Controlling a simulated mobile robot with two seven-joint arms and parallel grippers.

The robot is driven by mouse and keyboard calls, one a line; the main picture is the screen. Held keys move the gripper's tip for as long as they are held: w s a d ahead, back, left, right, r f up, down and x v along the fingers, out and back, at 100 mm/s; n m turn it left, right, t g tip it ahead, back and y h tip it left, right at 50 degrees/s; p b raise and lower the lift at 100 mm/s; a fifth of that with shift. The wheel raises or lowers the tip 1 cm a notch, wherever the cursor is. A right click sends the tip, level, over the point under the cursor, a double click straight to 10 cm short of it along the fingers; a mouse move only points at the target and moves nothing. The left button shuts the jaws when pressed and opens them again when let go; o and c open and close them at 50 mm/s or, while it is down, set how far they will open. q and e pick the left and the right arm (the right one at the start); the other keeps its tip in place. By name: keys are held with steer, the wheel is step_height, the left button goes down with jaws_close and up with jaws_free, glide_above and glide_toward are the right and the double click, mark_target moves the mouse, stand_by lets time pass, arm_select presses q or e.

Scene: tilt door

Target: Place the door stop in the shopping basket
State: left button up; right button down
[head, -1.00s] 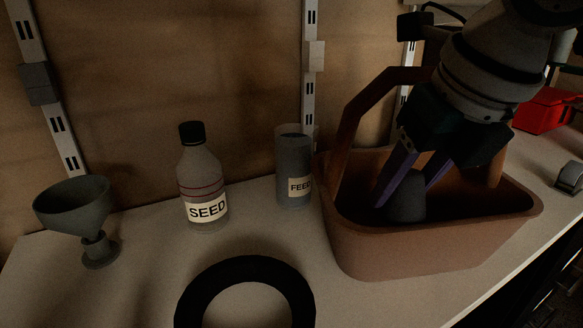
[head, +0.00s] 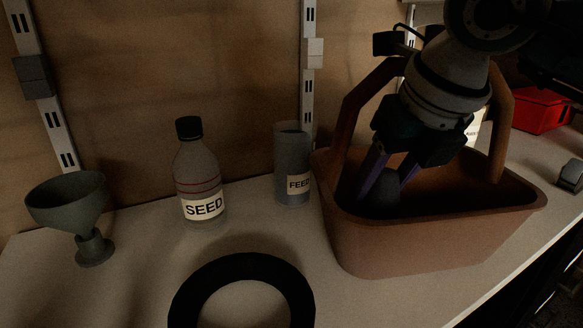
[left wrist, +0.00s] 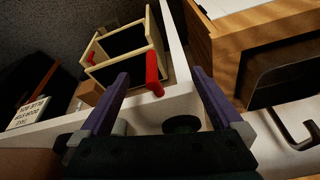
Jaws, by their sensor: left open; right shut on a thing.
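The shopping basket (head: 430,245) is a brown open tub with an upright handle, standing on the right part of the bench in the head view. My right gripper (head: 382,187) reaches down into its left part. It is shut on a dark grey piece, apparently the door stop (head: 382,203), held inside the basket. The front wall hides the lower end of the door stop, so I cannot tell whether it touches the floor of the basket. My left gripper (left wrist: 160,78) shows in the left wrist view, open with nothing between its purple fingers.
A FEED tin (head: 293,160) stands close to the left of the basket. A SEED bottle (head: 200,180), a grey funnel (head: 70,205) and a black ring (head: 245,270) are further left. A red container (head: 540,110) is behind right. A wooden divided box (left wrist: 125,55) shows in the left wrist view.

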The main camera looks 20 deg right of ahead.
steer(key=shift+s+d+f, duration=0.1)
steer(key=shift+s+f, duration=0.15)
steer(key=shift+f, duration=0.35)
steer(key=c, duration=0.5)
jaws_free()
steer(key=shift+s+f, duration=0.1)
steer(key=p+v, duration=0.1)
steer(key=v, duration=0.3)
steer(key=p+v, duration=0.1)
steer(key=v, duration=0.4)
steer(key=w+p+v, duration=0.1)
steer(key=p+v, duration=0.1)
steer(key=v, duration=0.2)
steer(key=shift+r, duration=0.45)
